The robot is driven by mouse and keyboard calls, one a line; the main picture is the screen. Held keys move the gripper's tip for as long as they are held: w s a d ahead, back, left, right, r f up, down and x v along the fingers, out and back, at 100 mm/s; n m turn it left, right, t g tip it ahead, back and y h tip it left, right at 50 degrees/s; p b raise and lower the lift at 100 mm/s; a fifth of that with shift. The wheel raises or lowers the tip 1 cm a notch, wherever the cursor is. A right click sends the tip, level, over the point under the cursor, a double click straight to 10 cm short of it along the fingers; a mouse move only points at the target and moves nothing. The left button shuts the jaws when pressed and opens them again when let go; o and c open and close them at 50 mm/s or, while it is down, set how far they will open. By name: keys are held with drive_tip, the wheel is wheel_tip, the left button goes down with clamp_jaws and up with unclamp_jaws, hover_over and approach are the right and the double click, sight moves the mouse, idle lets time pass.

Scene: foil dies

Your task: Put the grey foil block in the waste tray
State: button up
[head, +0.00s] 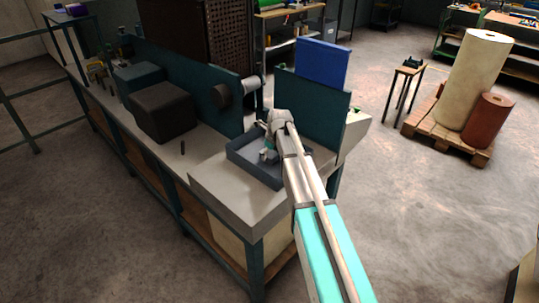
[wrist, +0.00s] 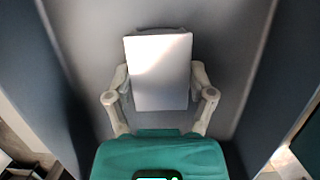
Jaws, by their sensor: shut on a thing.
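The grey foil block (wrist: 160,62) is pale and flat-faced, and it fills the space between the fingers in the wrist view. My gripper (wrist: 160,78) is shut on it, with one finger on each side. The waste tray (head: 238,153) is a dark blue-grey open tray on the near end of the bench. In the head view my gripper (head: 268,155) reaches down into the tray's opening. In the wrist view the tray's walls (wrist: 262,85) rise on both sides and its grey floor lies behind the block. I cannot tell whether the block touches the floor.
A dark block (head: 162,112) and a teal-grey box (head: 138,78) sit farther left on the bench. A small dark upright piece (head: 183,147) stands nearer. A teal panel (head: 312,108) and a blue panel (head: 322,62) stand behind the tray. The pale bench top between is mostly clear.

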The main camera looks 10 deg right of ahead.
sight(275, 157)
drive_tip(key=shift+f, duration=0.15)
drive_tip(key=o, duration=0.8)
drive_tip(key=shift+o, duration=0.2)
drive_tip(key=shift+r, duration=0.2)
drive_tip(key=p+v, duration=1.1)
drive_tip(key=v, duration=0.1)
drive_tip(key=shift+p, duration=0.4)
drive_tip(key=shift+s+a, duration=0.1)
drive_tip(key=shift+a, duration=0.05)
